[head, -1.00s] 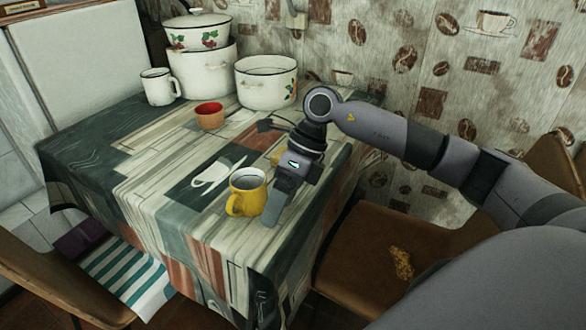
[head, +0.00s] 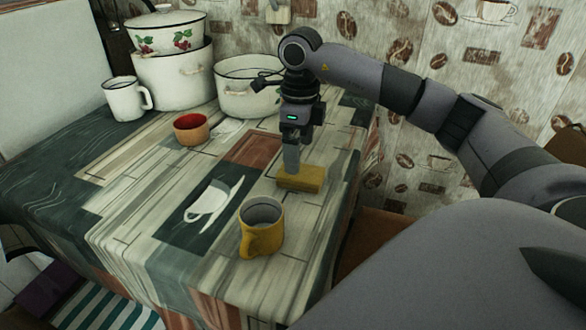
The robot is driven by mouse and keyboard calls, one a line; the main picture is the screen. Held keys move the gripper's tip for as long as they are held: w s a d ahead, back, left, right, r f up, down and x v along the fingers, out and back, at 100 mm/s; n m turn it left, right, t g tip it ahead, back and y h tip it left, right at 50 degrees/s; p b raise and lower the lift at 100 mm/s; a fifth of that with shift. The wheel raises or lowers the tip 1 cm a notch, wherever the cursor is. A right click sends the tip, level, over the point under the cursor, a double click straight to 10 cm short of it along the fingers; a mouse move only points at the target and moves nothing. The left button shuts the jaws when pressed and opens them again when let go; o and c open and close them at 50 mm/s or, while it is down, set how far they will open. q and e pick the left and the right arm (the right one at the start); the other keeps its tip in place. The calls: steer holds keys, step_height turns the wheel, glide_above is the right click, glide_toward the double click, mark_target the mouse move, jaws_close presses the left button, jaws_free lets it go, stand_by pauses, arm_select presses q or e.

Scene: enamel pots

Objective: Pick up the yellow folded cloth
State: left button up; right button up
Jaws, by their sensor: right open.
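The yellow folded cloth (head: 301,180) lies flat on the table near its right edge, behind the yellow mug. My right gripper (head: 291,168) points down just above the cloth's left part, at its back edge. It is open, with nothing seen between the fingers. I cannot tell whether the fingertips touch the cloth. My left gripper is not in view.
A yellow mug (head: 260,240) stands in front of the cloth. A small red and orange bowl (head: 191,132), a white mug (head: 123,103) and white enamel pots (head: 175,78) stand further back left. The patterned tablecloth (head: 130,200) is clear at left front.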

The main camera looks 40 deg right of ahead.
mark_target(301, 171)
steer(key=f, duration=0.6)
steer(key=shift+s+d+f+b, duration=0.1)
steer(key=shift+d+b, duration=0.2)
steer(key=shift+b, duration=0.1)
steer(key=c, duration=1.1)
